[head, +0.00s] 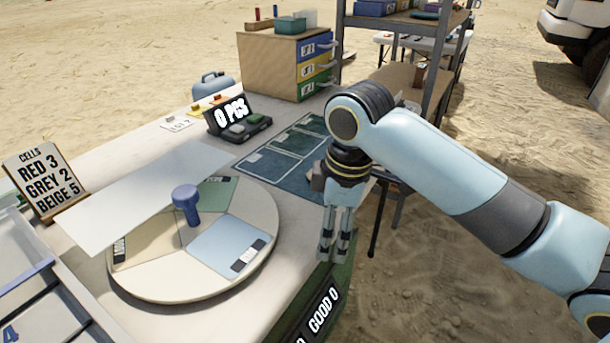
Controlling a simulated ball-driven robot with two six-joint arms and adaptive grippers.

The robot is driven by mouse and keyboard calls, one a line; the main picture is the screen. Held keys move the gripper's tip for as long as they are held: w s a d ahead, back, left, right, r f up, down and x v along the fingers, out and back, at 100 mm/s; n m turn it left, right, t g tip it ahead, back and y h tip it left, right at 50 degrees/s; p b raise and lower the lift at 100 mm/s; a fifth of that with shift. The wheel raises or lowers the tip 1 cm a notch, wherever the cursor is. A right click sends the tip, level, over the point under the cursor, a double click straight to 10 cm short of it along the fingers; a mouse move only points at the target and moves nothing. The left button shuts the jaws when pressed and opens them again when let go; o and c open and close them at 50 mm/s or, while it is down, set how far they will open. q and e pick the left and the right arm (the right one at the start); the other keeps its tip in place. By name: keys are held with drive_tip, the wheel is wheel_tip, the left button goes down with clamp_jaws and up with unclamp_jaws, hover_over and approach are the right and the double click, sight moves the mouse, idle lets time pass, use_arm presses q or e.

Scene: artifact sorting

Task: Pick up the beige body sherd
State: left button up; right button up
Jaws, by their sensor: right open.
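I cannot make out a beige body sherd in the head view. My right gripper (334,250) points down with its fingers apart and nothing seen between them. It hangs by the table's right edge, to the right of the round turntable (175,283) and above the dark green box (343,278) marked "GOOD 0". The turntable has coloured sectors and a blue knob (187,200). A pale flat panel (140,195) covers part of its far left side from view. My left gripper is not in view.
A sign (45,180) reads red 3, grey 2, beige 5. A compartment tray (40,290) is at the lower left. A dark mat (262,168) with outlined cells lies behind the turntable, beside a "0 PCS" display (232,112). Drawers (312,70) and a shelf rack (440,60) stand behind.

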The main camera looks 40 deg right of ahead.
drive_tip(key=w+d+r+n, duration=0.1)
drive_tip(key=w, duration=0.1)
drive_tip(key=w+d+r+n, duration=0.1)
drive_tip(key=w+d, duration=0.1)
drive_tip(key=w+d+r+n, duration=0.1)
drive_tip(key=w+d, duration=0.1)
drive_tip(key=w, duration=0.1)
drive_tip(key=shift+d+r+g, duration=0.1)
drive_tip(key=shift+r+g, duration=0.2)
drive_tip(key=w+d+r+n+y, duration=0.1)
drive_tip(key=w+d+r+n, duration=0.2)
drive_tip(key=w+d+r, duration=0.35)
drive_tip(key=shift+g, duration=0.3)
drive_tip(key=f, duration=0.1)
drive_tip(key=a+f, duration=0.1)
drive_tip(key=f, duration=0.1)
drive_tip(key=f+b, duration=0.1)
drive_tip(key=f, duration=0.1)
drive_tip(key=shift+s+a+f, duration=0.1)
drive_tip(key=shift+s+a, duration=0.1)
drive_tip(key=shift+s, duration=0.1)
drive_tip(key=f, duration=0.1)
drive_tip(key=f+b, duration=0.1)
drive_tip(key=f, duration=0.3)
drive_tip(key=shift+w+f+b, duration=0.2)
drive_tip(key=shift+w+b, duration=0.1)
drive_tip(key=shift+r, duration=0.1)
drive_tip(key=c, duration=1.2)
